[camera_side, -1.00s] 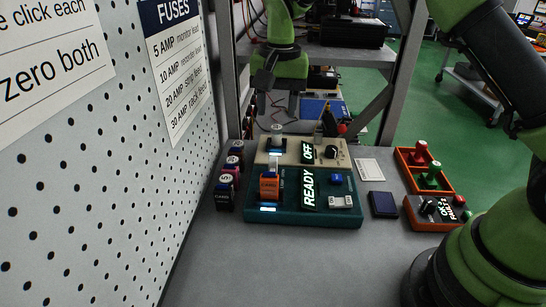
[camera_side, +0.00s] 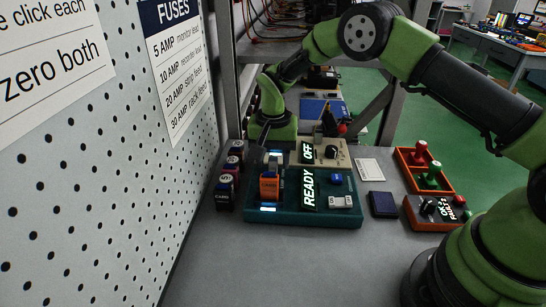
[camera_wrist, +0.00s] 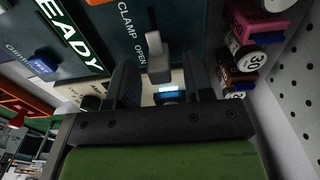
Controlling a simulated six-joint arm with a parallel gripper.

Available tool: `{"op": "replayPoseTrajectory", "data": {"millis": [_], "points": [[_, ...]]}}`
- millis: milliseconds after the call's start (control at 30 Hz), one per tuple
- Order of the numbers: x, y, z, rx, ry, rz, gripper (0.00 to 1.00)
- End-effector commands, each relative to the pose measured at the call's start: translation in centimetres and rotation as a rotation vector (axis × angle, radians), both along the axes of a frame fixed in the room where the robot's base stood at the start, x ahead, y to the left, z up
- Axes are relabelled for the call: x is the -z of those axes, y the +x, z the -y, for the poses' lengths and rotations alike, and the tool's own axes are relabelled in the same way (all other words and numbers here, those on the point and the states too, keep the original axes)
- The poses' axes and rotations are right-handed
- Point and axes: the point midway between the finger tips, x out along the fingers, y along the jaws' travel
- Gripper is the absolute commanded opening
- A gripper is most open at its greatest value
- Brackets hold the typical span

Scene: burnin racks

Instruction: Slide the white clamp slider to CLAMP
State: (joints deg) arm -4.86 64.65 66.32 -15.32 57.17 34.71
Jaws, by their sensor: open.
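The pale clamp slider (camera_wrist: 157,62) stands on the dark teal box, beside the word OPEN, with the word CLAMP farther up in the wrist view. My gripper (camera_wrist: 162,72) is open, with one dark finger on each side of the slider; I cannot tell whether either touches it. In the side view my gripper (camera_side: 264,158) points down over the left back part of the teal box (camera_side: 330,219). There the slider is largely hidden behind the orange fuse and the fingers.
An orange fuse (camera_side: 269,188) stands on the teal box near a lit READY sign (camera_side: 308,189). Behind is a beige box (camera_side: 342,153) showing OFF. Several fuses (camera_side: 226,190) stand at left by the pegboard (camera_side: 110,180). A red tray (camera_side: 402,170) lies right. The front bench is clear.

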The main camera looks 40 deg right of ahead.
Motion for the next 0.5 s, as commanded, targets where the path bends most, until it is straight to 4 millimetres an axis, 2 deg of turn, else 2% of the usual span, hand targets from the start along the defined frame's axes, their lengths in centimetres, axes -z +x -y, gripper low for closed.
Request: {"op": "replayPoseTrajectory", "data": {"millis": [200,267,400,433,500], "points": [[0.02,0.01,0.00,0.000,0.000,0.000,0.47],[0.01,0.01,0.00,0.000,0.000,0.000,0.35],[0.00,0.01,0.00,0.000,0.000,0.000,0.03],[0.00,0.01,0.00,0.000,0.000,0.000,0.00],[-0.01,0.01,0.00,0.000,0.000,0.000,0.00]]}}
